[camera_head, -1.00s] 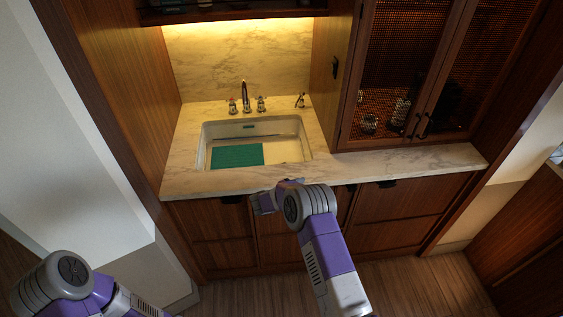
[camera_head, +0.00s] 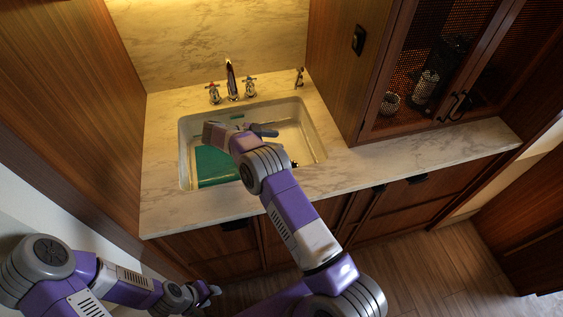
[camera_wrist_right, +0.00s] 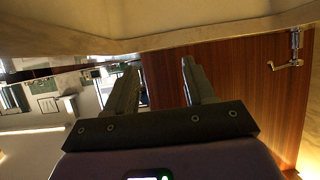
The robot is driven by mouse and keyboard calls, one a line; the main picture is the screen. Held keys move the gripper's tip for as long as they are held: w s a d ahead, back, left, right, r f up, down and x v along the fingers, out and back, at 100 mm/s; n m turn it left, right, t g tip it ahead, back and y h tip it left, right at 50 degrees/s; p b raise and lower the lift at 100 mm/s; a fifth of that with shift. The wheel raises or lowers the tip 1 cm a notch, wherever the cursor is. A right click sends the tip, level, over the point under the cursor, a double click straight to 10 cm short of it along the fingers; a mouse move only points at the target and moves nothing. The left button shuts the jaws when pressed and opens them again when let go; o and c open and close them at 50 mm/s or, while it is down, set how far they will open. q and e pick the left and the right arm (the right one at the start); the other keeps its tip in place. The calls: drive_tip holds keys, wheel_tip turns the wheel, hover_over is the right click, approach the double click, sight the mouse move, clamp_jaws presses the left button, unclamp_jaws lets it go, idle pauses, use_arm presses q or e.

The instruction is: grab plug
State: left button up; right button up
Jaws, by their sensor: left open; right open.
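No plug can be made out for certain in either view. A small dark item (camera_head: 294,164) shows at the right side of the white sink (camera_head: 312,146) in the head view, too small to identify. My right gripper (camera_head: 262,130) is over the sink, and my arm hides part of the basin. In the right wrist view its two dark fingers (camera_wrist_right: 158,75) are apart with nothing between them. My left gripper (camera_head: 212,291) is low in front of the cabinets, away from the sink, open; its fingers show only small.
A green panel (camera_head: 214,167) lies in the sink's left part. A chrome tap (camera_head: 232,80) with two handles stands behind the basin, with another chrome fitting (camera_head: 299,77) to its right. The marble counter (camera_head: 420,153) is clear on the right, beneath a mesh-door cabinet (camera_head: 450,60).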

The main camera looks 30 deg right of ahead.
wheel_tip(320, 180, down, 12)
drive_tip(key=b, duration=1.1)
drive_tip(key=shift+b, duration=0.35)
drive_tip(key=x, duration=0.2)
drive_tip(key=b+x, duration=0.1)
drive_tip(key=x, duration=0.4)
drive_tip(key=shift+w+d+f+b, duration=0.1)
drive_tip(key=shift+w+f+b, duration=0.15)
drive_tip(key=shift+f+b, duration=0.1)
drive_tip(key=shift+c, duration=0.5)
clamp_jaws()
